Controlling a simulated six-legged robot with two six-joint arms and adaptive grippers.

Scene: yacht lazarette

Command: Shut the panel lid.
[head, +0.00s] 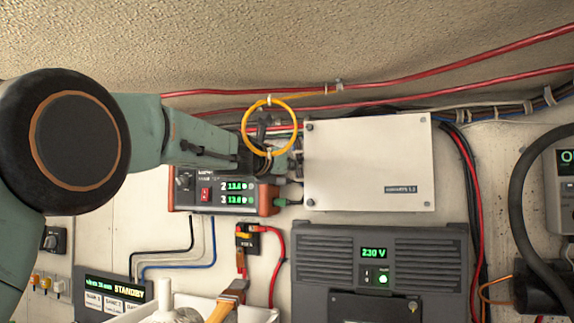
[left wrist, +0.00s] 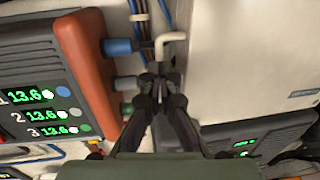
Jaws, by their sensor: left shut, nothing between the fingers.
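The panel lid (head: 368,160) is a pale, flat rectangular cover with dark corner fittings and a small dark label at its lower right. It shows in the middle of the head view, and its left part fills the upper right of the left wrist view (left wrist: 240,60). I cannot tell how far open it stands. My left gripper (head: 292,160) is at the lid's left edge, between it and the orange-ended meter box. Its fingertips (left wrist: 160,78) are together and empty, just below a pale bent hook (left wrist: 168,42). I cannot tell whether they touch the lid. My right gripper is not in view.
A yellow cable loop (head: 270,125) hangs by my left gripper. The meter box (head: 222,196) is at its lower left. A dark 230 V unit (head: 380,262) is below the lid. Red cables (head: 400,80) run above. A hammer (head: 229,296) lies at the bottom.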

